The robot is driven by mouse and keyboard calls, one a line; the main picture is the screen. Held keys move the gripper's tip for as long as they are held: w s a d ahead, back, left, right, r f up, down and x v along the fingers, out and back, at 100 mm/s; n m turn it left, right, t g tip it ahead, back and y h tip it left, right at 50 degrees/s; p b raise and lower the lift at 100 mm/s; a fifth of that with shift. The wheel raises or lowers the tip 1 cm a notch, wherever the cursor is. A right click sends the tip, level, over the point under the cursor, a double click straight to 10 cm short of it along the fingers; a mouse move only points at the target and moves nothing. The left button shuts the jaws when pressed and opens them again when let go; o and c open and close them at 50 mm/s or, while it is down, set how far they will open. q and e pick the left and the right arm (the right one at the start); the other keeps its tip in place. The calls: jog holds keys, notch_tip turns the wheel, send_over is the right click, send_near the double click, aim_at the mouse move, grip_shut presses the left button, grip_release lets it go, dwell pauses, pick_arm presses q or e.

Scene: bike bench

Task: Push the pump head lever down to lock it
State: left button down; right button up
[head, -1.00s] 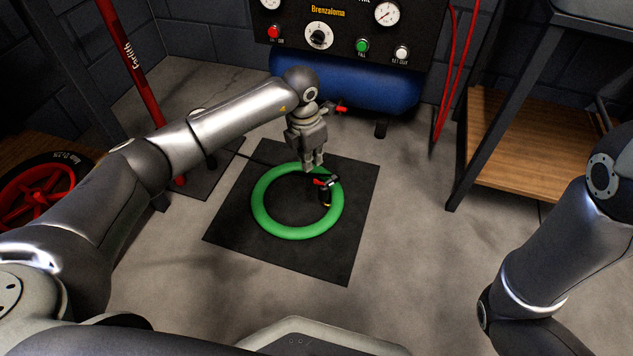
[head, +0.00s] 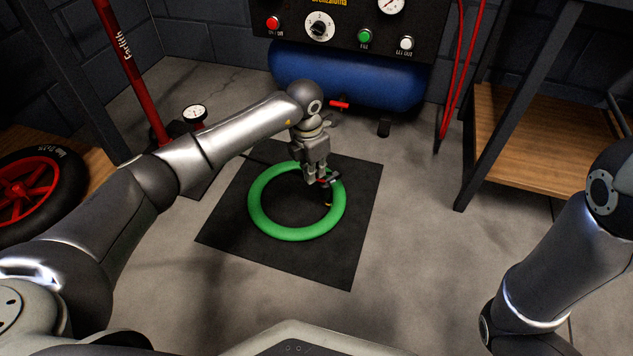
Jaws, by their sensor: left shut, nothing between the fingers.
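The pump head (head: 328,190) is a small dark piece at the right inner edge of the green ring-shaped tube (head: 262,222), which lies on a black mat (head: 223,240). Its small red lever (head: 322,182) shows only in part beneath my gripper. My left gripper (head: 316,180) points down with its fingers shut and empty, right at the lever; I cannot tell whether they touch it. My right arm comes in at the right edge, and its gripper is out of view.
A blue compressor tank (head: 350,78) with a black control panel stands behind the mat. A red floor pump (head: 130,70) with a gauge (head: 195,113) is at the left, near a red-rimmed wheel (head: 30,188). A wooden-shelved bench (head: 500,130) is at the right.

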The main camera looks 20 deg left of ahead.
pick_arm(q)
jog(key=shift+f+b, duration=0.45)
jog(key=shift+f, duration=0.65)
jog(key=shift+r, duration=0.1)
jog(key=s+a+p, duration=0.1)
jog(key=p, duration=0.1)
jog(key=s+a+r+p, duration=0.1)
jog(key=shift+s+p, duration=0.15)
jog(key=shift+p, duration=0.2)
